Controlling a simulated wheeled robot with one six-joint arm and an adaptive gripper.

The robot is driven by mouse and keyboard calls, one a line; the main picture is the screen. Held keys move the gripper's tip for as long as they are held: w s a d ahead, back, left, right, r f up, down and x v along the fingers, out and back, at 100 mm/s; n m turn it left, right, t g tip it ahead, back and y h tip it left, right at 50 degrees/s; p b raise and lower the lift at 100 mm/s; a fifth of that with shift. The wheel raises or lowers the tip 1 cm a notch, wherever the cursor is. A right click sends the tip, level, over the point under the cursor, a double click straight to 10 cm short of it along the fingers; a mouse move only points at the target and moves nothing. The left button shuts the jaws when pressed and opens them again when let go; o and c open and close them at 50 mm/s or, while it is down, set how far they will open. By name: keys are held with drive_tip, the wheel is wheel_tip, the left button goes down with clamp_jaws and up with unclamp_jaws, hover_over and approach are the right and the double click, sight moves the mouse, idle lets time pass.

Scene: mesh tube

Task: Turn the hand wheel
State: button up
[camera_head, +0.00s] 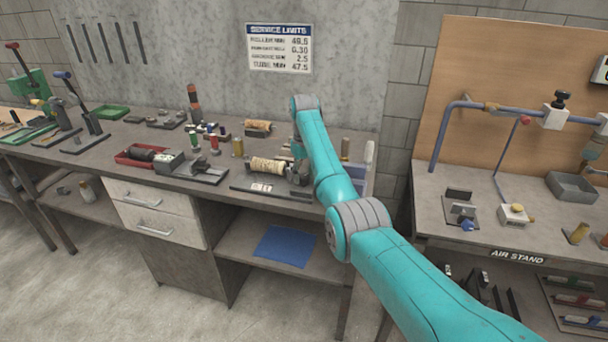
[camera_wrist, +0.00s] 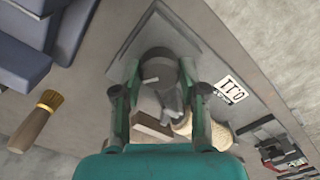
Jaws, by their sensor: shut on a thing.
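In the wrist view, a dark grey round hand wheel (camera_wrist: 158,58) sits on a flat grey base plate (camera_wrist: 128,52) on the bench. My gripper (camera_wrist: 160,72) has one finger on each side of the wheel and is shut on it. Part of the wheel is hidden by the fingers and by the parts in front. A tan wound roller (camera_wrist: 220,134) lies close to the right finger. In the head view, the roller (camera_head: 268,166) lies left of my arm, and my arm largely hides the gripper and wheel.
A brush (camera_wrist: 36,120) lies left in the wrist view, near blue-grey bins (camera_wrist: 22,62). A card marked 0.11 (camera_wrist: 229,89) lies right of the wheel. In the head view, a red tray (camera_head: 135,160) and small tools crowd the bench; the air stand (camera_head: 440,215) is at right.

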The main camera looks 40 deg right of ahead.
sight(303, 176)
drive_tip(key=m, duration=0.6)
drive_tip(key=shift+m, duration=0.3)
drive_tip(key=m, duration=0.6)
drive_tip(key=shift+a+m, duration=0.1)
drive_tip(key=shift+m, duration=0.3)
drive_tip(key=o, duration=1.1)
drive_tip(key=shift+o, duration=0.2)
wheel_tip(303, 176, up, 7)
drive_tip(key=shift+r, duration=0.2)
